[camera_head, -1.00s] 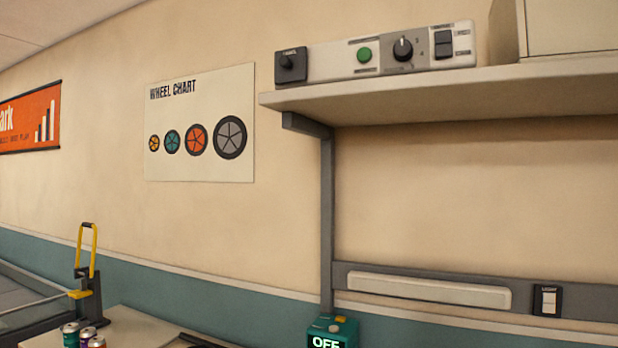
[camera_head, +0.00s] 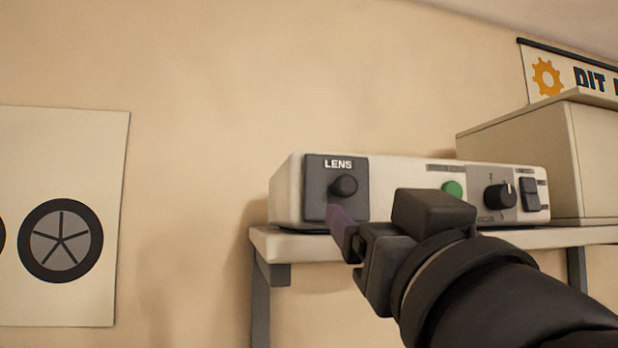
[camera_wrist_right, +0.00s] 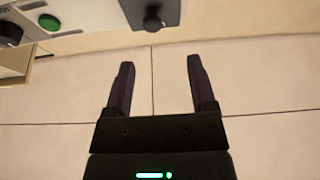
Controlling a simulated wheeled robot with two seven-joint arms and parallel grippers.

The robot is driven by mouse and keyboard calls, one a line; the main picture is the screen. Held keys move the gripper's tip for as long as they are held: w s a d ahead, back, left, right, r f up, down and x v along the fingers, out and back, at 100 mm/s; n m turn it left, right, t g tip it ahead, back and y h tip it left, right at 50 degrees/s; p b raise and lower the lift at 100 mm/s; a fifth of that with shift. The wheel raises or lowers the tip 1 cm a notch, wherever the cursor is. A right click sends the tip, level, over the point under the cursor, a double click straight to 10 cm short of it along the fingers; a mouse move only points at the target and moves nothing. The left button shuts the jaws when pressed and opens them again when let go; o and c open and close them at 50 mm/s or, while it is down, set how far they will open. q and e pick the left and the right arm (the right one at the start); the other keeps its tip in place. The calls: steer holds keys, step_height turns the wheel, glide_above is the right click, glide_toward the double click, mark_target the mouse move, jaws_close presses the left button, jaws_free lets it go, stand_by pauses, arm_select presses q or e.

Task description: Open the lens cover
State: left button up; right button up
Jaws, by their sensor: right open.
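The lens cover (camera_head: 318,187) is a dark grey plate marked LENS on the left front of a white device (camera_head: 288,190) on a shelf. A round black knob (camera_head: 344,187) stands out from it. In the right wrist view the knob (camera_wrist_right: 152,18) and the cover's edge (camera_wrist_right: 170,12) show at the top. My right gripper (camera_head: 338,222) is in front of the cover's lower part in the head view. In the right wrist view its two fingers (camera_wrist_right: 157,78) are apart and empty, with the knob beyond their tips. My left gripper is out of view.
The device also carries a green button (camera_head: 453,190), a dial (camera_head: 500,196) and a rocker switch (camera_head: 530,194). A beige box (camera_head: 510,160) stands behind it on the shelf (camera_head: 290,245). The wall to the left is clear except for a wheel chart (camera_head: 100,150).

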mark_target(348, 188)
steer(key=w+r+p, duration=0.2)
steer(key=w, duration=0.1)
steer(key=w+p, duration=0.1)
steer(key=w, duration=0.1)
steer(key=shift+w+r, duration=0.2)
steer(key=shift+r, duration=0.2)
steer(key=shift+w+a+r+p, duration=0.2)
steer(key=shift+w+a+p, duration=0.2)
steer(key=shift+w, duration=0.2)
steer(key=shift+w+a+r+p, duration=0.15)
steer(key=shift+w+a+p, duration=0.2)
steer(key=shift+w, duration=0.25)
steer(key=shift+w+a+r, duration=0.1)
steer(key=shift+w+a, duration=0.1)
steer(key=shift+w, duration=0.05)
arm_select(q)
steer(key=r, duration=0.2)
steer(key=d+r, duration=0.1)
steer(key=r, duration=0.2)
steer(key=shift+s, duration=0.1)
arm_select(e)
steer(key=shift+w+d, duration=0.15)
steer(key=c, duration=0.3)
jaws_close()
